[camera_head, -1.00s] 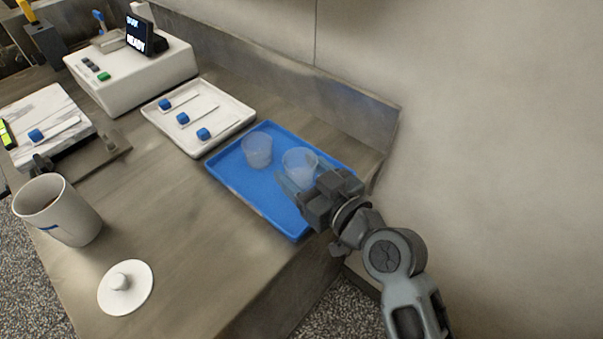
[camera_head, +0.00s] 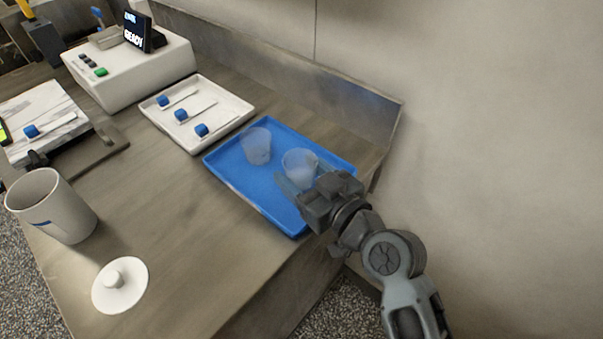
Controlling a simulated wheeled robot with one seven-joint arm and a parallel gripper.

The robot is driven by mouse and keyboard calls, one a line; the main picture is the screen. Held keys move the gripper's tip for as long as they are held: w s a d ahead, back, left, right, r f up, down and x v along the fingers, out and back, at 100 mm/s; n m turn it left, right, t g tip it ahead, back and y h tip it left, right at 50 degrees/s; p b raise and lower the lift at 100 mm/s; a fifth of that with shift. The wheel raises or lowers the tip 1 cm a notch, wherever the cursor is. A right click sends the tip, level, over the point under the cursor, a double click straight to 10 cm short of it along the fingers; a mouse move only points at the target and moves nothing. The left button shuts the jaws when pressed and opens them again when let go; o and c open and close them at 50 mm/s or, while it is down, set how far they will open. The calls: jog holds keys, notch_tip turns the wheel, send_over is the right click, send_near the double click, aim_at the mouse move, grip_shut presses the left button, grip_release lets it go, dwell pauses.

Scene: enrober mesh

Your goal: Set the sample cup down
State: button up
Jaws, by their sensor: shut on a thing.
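Two clear, frosted cups show over the blue tray (camera_head: 262,203). The left cup (camera_head: 256,146) stands in the tray toward its back left. The other, the sample cup (camera_head: 299,165), is at my gripper (camera_head: 299,183), toward the tray's right side. My gripper reaches in from the lower right and is shut on this cup. The cup looks upright. Its lower part is partly hidden by the fingers, and I cannot tell whether its base touches the tray.
A white tray (camera_head: 222,128) with several blue-handled tools lies left of the blue tray. A white machine (camera_head: 128,72) with a lit display stands behind it. A beige canister (camera_head: 62,222) and a round white lid (camera_head: 120,286) are at left. The bench between is clear; a wall rises at right.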

jog(key=o, duration=0.7)
jog(key=shift+f, duration=0.35)
jog(key=o, duration=0.4)
jog(key=shift+s+f, duration=0.1)
jog(key=shift+f, duration=0.1)
jog(key=shift+r+p, duration=0.55)
jog(key=shift+p, duration=0.2)
jog(key=shift+s+d+r, duration=0.1)
jog(key=shift+r, duration=0.05)
jog(key=b+v, duration=0.2)
jog(key=v, duration=0.9)
jog(key=shift+s+d+r+b, duration=0.2)
jog(key=shift+r+b, duration=0.1)
jog(key=shift+r, duration=0.05)
